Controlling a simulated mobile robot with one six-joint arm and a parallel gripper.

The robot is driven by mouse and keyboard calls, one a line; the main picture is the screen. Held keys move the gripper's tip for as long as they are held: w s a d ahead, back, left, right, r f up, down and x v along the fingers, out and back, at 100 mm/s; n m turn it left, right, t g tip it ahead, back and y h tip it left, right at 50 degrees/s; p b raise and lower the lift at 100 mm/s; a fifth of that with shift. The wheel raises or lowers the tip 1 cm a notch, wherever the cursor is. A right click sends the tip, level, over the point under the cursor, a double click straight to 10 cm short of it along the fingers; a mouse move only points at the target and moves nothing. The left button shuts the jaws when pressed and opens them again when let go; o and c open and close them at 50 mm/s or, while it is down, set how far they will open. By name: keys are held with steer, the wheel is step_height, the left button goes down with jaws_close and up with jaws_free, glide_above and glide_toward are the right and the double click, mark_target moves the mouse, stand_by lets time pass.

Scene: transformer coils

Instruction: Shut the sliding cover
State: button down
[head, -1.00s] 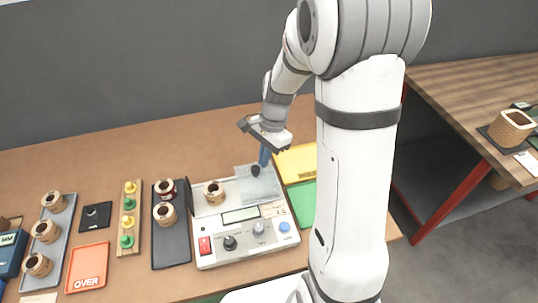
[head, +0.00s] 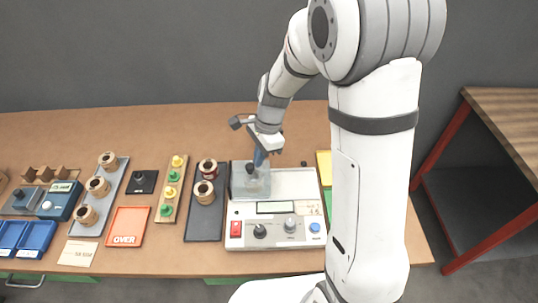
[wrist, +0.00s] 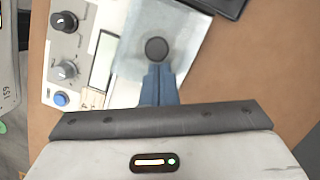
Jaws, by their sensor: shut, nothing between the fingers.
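The tester (head: 275,207), a pale box with a small display, a red switch and knobs, stands on the bench. Its translucent grey sliding cover (head: 252,188) lies over the left end of the top. The right part of the top is bare. A round black knob (head: 250,168) stands on the cover. My gripper (head: 260,158) is shut and empty, with its blue fingers at the knob. In the wrist view the shut fingertips (wrist: 158,70) are right beside the black knob (wrist: 156,49), apparently touching it. I cannot clearly make out a coil under the cover.
A dark tray (head: 205,225) with two coils is left of the tester, then a rack of yellow and green pegs (head: 171,190). An orange OVER tray (head: 127,226) and a grey coil tray (head: 115,190) are farther left. Yellow and green mats lie on the right.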

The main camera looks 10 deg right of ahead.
steer(key=shift+a, duration=0.1)
steer(key=w+d+r, duration=0.2)
steer(key=d+r, duration=0.4)
steer(key=r, duration=0.4)
steer(key=s+d+r+n+t+h, duration=0.1)
steer(key=s+d+r+n+t, duration=0.1)
steer(key=s+n, duration=0.4)
steer(key=s+d+r+n+t+h, duration=0.1)
steer(key=s+d+r+n+t, duration=0.1)
steer(key=s+d+n, duration=0.2)
steer(key=s+n, duration=0.3)
steer(key=s, duration=0.5)
steer(key=shift+r+h, duration=0.2)
steer(key=shift+h, duration=0.1)
steer(key=shift+s+d, duration=0.15)
stand_by(0.8)
